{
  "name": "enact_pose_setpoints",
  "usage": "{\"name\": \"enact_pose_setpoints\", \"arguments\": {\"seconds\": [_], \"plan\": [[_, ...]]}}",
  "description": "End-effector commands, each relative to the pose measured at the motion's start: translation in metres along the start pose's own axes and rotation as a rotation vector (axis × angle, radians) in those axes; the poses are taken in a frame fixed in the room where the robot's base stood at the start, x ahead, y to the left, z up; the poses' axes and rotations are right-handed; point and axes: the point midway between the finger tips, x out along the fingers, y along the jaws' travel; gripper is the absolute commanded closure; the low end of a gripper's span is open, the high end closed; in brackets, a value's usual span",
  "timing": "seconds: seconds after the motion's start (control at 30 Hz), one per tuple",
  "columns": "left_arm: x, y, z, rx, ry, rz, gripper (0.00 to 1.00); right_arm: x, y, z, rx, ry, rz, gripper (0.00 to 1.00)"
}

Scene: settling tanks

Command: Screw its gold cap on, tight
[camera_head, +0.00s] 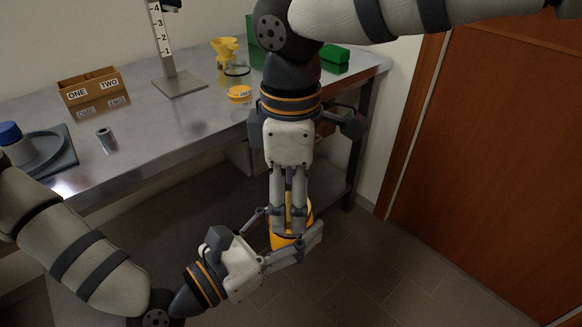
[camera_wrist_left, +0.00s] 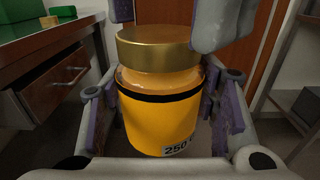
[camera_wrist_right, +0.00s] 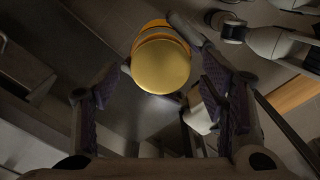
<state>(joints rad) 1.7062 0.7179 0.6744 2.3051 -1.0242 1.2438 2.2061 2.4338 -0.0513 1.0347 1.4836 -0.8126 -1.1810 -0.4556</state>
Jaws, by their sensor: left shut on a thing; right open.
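The jar (camera_wrist_left: 158,118) is yellow-orange with a black band and a label reading 250. Its gold cap (camera_wrist_left: 158,48) sits on top and looks level; how tight it is I cannot tell. My left gripper (camera_head: 294,247) is shut on the jar body, a finger on each side, holding it in the air in front of the bench. My right gripper (camera_head: 290,222) points down from above and is open. In the left wrist view its fingertips show on either side of the cap. The right wrist view looks down on the round cap (camera_wrist_right: 161,66).
The metal bench (camera_head: 150,150) lies behind and left. A wooden door (camera_head: 490,150) is right.

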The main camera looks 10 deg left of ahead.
Motion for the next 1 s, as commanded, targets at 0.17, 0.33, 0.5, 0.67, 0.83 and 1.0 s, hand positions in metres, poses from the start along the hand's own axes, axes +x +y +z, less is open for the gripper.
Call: {"name": "enact_pose_setpoints", "arguments": {"seconds": [0.17, 0.33, 0.5, 0.67, 0.83, 1.0], "plan": [[0.0003, 0.0000, 0.0017, 0.001, -0.004, 0.000, 1.00, 0.0117, -0.0006, 0.0001, 0.000, -0.001, 0.000, 0.34], [0.0003, 0.0000, 0.0017, 0.001, -0.004, 0.000, 1.00, 0.0126, -0.0004, 0.0000, 0.000, 0.000, 0.001, 0.34], [0.0003, 0.0000, 0.0017, 0.001, -0.004, 0.000, 1.00, 0.0124, -0.0004, 0.0001, 0.000, -0.001, 0.001, 0.50], [0.0003, 0.0000, 0.0017, 0.001, -0.004, 0.000, 1.00, 0.0123, -0.0003, 0.0001, 0.000, -0.001, 0.001, 0.86], [0.0003, -0.0001, 0.0017, 0.001, -0.004, 0.000, 1.00, 0.0121, -0.0003, 0.0003, 0.053, -0.003, 0.003, 0.86], [0.0004, -0.0001, 0.0018, 0.001, -0.004, 0.000, 1.00, 0.0126, -0.0010, -0.0001, 0.152, -0.001, -0.001, 0.86]]}}
